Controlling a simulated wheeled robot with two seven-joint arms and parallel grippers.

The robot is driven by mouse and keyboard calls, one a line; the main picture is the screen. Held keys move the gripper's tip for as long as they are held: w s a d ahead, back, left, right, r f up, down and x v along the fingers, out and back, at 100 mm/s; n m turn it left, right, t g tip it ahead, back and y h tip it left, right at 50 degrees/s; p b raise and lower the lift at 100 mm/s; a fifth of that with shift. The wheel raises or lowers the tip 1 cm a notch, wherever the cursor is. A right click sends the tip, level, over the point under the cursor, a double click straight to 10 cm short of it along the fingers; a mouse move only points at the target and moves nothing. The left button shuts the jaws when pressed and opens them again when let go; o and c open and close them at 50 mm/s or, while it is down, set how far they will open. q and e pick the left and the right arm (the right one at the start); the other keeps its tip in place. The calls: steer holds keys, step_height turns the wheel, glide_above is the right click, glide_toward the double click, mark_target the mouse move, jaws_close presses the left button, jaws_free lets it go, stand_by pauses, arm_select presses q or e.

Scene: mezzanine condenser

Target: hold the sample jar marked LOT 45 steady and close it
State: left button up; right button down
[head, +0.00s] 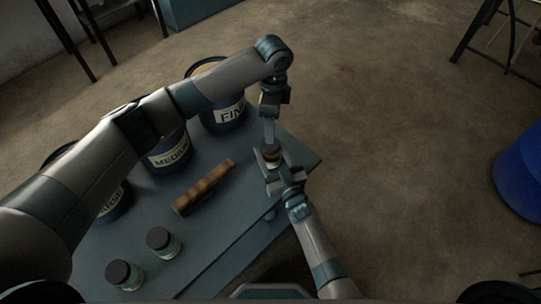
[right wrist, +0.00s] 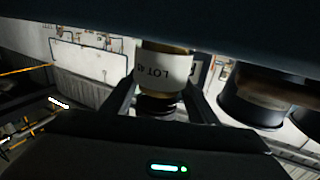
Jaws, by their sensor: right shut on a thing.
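The sample jar (head: 272,157) is at the table's far right corner, small in the head view. In the right wrist view the jar (right wrist: 163,72) shows a white label reading LOT 45, upside down in the picture. A dark ring-like part (right wrist: 157,106), perhaps the lid, is at one end of the jar; I cannot tell whether it is seated. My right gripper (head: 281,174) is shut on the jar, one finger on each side. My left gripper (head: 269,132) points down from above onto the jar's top. Its fingertips are too small to tell open from shut.
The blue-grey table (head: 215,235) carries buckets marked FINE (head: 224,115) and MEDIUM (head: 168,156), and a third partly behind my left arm. A brown wooden piece (head: 203,187) and two dark-lidded jars (head: 163,243) (head: 125,275) lie nearer. A blue drum (head: 520,170) stands right.

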mark_target(270, 154)
arm_select(q)
steer(key=n, duration=1.8)
steer(key=shift+s+a+n, duration=0.1)
steer(key=shift+n, duration=0.2)
steer(key=n, duration=0.6)
steer(key=shift+a+f, duration=0.15)
steer(key=shift+a, duration=0.05)
steer(key=shift+f, duration=0.1)
steer(key=shift+f, duration=3.9)
